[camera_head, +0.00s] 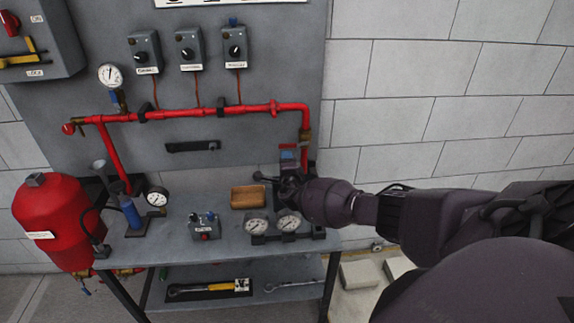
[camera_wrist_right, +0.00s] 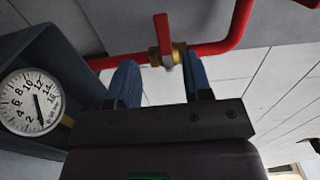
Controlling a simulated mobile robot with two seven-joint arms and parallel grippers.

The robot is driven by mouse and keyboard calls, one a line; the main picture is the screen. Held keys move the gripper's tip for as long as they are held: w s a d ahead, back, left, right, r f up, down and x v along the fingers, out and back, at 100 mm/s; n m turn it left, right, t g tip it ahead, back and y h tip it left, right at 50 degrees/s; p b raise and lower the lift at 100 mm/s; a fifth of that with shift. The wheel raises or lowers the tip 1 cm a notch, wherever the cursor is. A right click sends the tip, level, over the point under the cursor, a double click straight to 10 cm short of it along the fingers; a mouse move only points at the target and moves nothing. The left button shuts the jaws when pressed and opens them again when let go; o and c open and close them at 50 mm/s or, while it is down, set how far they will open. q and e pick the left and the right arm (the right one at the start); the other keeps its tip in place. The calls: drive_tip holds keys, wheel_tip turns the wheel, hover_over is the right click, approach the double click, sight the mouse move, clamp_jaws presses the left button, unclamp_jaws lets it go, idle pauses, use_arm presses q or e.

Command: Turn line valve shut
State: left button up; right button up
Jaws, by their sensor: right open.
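The line valve shows in the right wrist view as a red lever handle (camera_wrist_right: 162,34) on a brass body (camera_wrist_right: 167,54), joined to a red pipe (camera_wrist_right: 216,48). The handle points across the pipe in that picture. My right gripper (camera_wrist_right: 162,80) is open, with one blue finger on each side of the valve body. I cannot tell whether the fingers touch it. My left gripper is not in view.
A round gauge (camera_wrist_right: 30,101) is close at the left of the right wrist view. A red tank (camera_head: 50,215) stands at the left.

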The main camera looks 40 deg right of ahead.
drive_tip(key=shift+s+a, duration=0.35)
drive_tip(key=shift+s, duration=0.25)
idle(0.3)
